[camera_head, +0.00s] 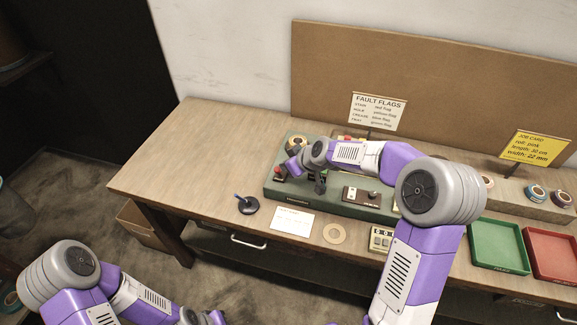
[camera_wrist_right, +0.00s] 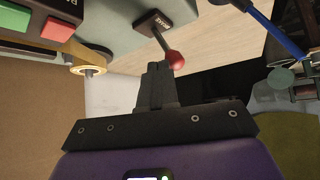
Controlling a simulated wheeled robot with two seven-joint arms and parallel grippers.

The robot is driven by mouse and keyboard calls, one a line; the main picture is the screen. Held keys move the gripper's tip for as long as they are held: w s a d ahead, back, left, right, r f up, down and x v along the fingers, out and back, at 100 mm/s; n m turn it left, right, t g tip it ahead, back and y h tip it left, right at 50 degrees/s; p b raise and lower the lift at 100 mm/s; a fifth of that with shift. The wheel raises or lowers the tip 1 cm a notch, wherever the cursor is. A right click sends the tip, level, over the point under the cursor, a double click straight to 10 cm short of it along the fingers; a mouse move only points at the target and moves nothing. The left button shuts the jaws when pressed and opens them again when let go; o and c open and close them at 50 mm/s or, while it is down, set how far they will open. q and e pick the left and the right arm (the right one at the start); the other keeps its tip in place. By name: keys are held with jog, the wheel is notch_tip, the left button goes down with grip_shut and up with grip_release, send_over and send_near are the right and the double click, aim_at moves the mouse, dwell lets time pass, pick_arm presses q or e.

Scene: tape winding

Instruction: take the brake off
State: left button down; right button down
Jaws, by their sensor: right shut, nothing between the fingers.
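The brake lever is a short rod with a red ball knob (camera_wrist_right: 176,60), rising from a small dark labelled plate (camera_wrist_right: 152,22) on the grey-green machine. In the head view the red knob (camera_head: 281,171) is at the machine's left end. My right gripper (camera_wrist_right: 156,68) is shut and empty. In the right wrist view its fingertips are right beside the knob; I cannot tell whether they touch. In the head view my right arm reaches over the machine (camera_head: 340,208) and hides part of it. My left arm is low at the left, its fingers not visible.
A black-based blue stick (camera_head: 247,204), a white card (camera_head: 292,222) and a tan ring (camera_head: 334,233) lie in front of the machine. Green (camera_head: 499,266) and red (camera_head: 556,276) trays are at the right. The table's left end (camera_head: 165,165) is clear.

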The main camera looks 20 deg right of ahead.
jog(key=shift+w+d, duration=0.1)
dwell(0.3)
jog(key=shift+w+d+f+b, duration=0.25)
jog(key=shift+w+d+b, duration=0.1)
jog(key=shift+w, duration=0.2)
jog(key=shift+d+r, duration=0.15)
jog(key=shift+d, duration=0.15)
jog(key=s+d+r, duration=0.6)
jog(key=r, duration=0.2)
jog(key=shift+r, duration=0.3)
